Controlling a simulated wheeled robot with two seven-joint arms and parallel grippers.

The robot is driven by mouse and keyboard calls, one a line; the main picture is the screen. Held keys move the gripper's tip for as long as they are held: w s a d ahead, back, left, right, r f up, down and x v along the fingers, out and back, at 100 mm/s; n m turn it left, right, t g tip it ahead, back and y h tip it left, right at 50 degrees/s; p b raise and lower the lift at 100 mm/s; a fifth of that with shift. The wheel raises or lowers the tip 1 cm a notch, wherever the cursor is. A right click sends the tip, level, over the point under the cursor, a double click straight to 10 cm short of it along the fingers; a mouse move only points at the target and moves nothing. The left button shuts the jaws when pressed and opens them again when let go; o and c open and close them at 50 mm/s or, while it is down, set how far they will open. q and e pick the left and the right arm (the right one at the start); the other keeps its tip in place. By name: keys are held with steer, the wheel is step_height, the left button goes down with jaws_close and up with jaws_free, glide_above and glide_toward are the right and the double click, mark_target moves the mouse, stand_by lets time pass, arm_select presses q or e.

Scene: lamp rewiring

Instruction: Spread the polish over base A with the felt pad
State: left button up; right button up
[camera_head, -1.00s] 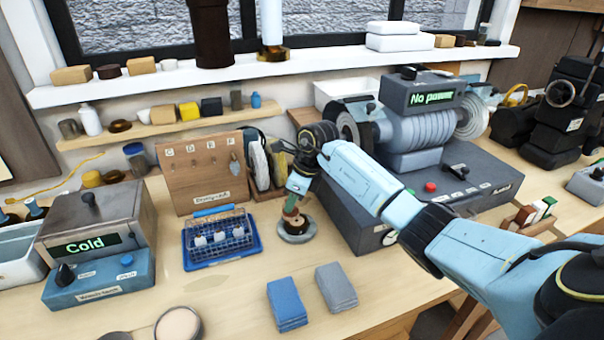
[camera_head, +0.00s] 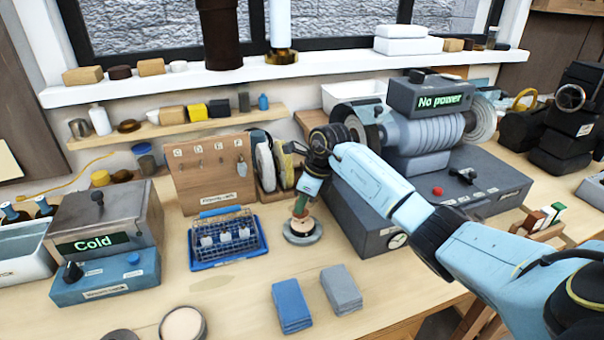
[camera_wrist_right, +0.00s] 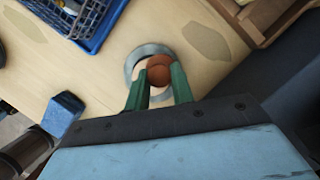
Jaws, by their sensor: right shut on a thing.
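My right gripper (camera_head: 301,205) points down at the bench in front of the grey machine. In the right wrist view its green fingers (camera_wrist_right: 160,88) are shut on a round brown knob (camera_wrist_right: 159,72), which seems to be the felt pad's handle. Right below is a low round grey disc (camera_head: 303,237) with a pale middle, probably base A; its rim (camera_wrist_right: 137,60) also shows in the right wrist view. The fingers hide part of it, and I cannot tell whether pad and disc touch. My left gripper is out of view.
A blue wire basket (camera_head: 228,240) stands left of the disc. A blue cloth (camera_head: 291,305) and a grey cloth (camera_head: 341,289) lie in front. An open round tin (camera_head: 183,325) is at the front edge. The grey machine (camera_head: 400,200) is close on the right.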

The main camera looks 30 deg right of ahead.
mark_target(298, 217)
steer(key=shift+w+a, duration=0.1)
steer(key=shift+a, duration=0.55)
steer(key=shift+s+a+p, duration=0.35)
steer(key=shift+s+p, duration=0.1)
steer(key=shift+s, duration=0.1)
steer(key=shift+s+r+p, duration=0.15)
steer(key=shift+r+p, duration=0.05)
steer(key=shift+p, duration=0.1)
step_height(298, 217, up, 2)
steer(key=shift+w+r+p, duration=0.2)
steer(key=shift+r+p, duration=0.2)
steer(key=shift+p, duration=0.25)
arm_select(q)
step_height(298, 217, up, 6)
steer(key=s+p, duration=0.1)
steer(key=p, duration=0.2)
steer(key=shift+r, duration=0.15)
arm_select(e)
steer(key=shift+r, duration=2.45)
